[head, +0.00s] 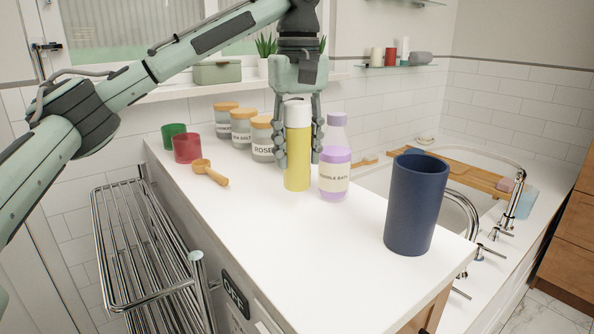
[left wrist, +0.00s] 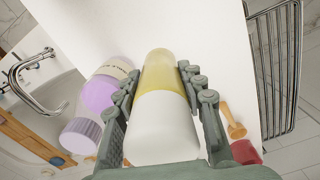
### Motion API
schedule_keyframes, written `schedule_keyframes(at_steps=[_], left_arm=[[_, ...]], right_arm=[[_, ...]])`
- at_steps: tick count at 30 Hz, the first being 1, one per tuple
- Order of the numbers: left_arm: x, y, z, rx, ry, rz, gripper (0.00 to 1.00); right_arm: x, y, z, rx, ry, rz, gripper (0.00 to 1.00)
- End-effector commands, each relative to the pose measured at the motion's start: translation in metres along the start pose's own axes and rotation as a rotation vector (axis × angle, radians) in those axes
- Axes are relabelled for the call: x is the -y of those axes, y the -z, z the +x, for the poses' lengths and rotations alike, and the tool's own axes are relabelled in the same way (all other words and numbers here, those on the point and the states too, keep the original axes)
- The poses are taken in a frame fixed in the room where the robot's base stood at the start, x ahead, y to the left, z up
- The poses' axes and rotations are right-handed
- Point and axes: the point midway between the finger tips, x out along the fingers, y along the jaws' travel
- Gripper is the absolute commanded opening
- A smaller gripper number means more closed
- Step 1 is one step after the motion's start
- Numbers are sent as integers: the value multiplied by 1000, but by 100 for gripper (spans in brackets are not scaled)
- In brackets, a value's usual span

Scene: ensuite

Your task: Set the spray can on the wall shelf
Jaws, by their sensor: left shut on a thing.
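The spray can (head: 297,160) is a yellow cylinder with a white top. It stands upright on the white counter. My left gripper (head: 298,145) points down from above with its fingers on both sides of the can, shut on it. In the left wrist view the can (left wrist: 162,105) lies between the fingers (left wrist: 165,90). A glass wall shelf (head: 395,66) is on the back wall, holding a few small items, including a red one and a grey one. Another glass shelf (head: 415,2) is partly visible above it. My right gripper is not in view.
A purple bubble bath bottle (head: 335,165) stands close right of the can. Labelled jars (head: 262,140) and red (head: 187,148) and green cups stand left. A wooden scoop (head: 210,172) lies in front. A tall blue cup (head: 415,205) stands right. The front counter is clear.

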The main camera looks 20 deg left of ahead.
Motion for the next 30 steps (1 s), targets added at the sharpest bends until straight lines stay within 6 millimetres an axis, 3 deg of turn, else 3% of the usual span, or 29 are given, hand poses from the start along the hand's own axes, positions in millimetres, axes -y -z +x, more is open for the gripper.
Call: schedule_keyframes(at_steps=[5, 12, 23, 24, 26, 30], left_arm=[[-2, 5, 9, 0, 0, 2, 7], [-1, 5, 41, 0, 1, 0, 7], [-2, 4, 46, 1, 0, 0, 7], [-2, 4, 46, 0, 0, 0, 42], [-2, 4, 46, 0, 0, 0, 48], [-2, 4, 46, 0, 0, 0, 48]], right_arm=[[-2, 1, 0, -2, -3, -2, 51], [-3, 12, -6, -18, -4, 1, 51], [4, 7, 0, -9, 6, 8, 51], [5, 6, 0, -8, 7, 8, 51], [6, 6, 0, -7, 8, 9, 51], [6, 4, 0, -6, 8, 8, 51]])
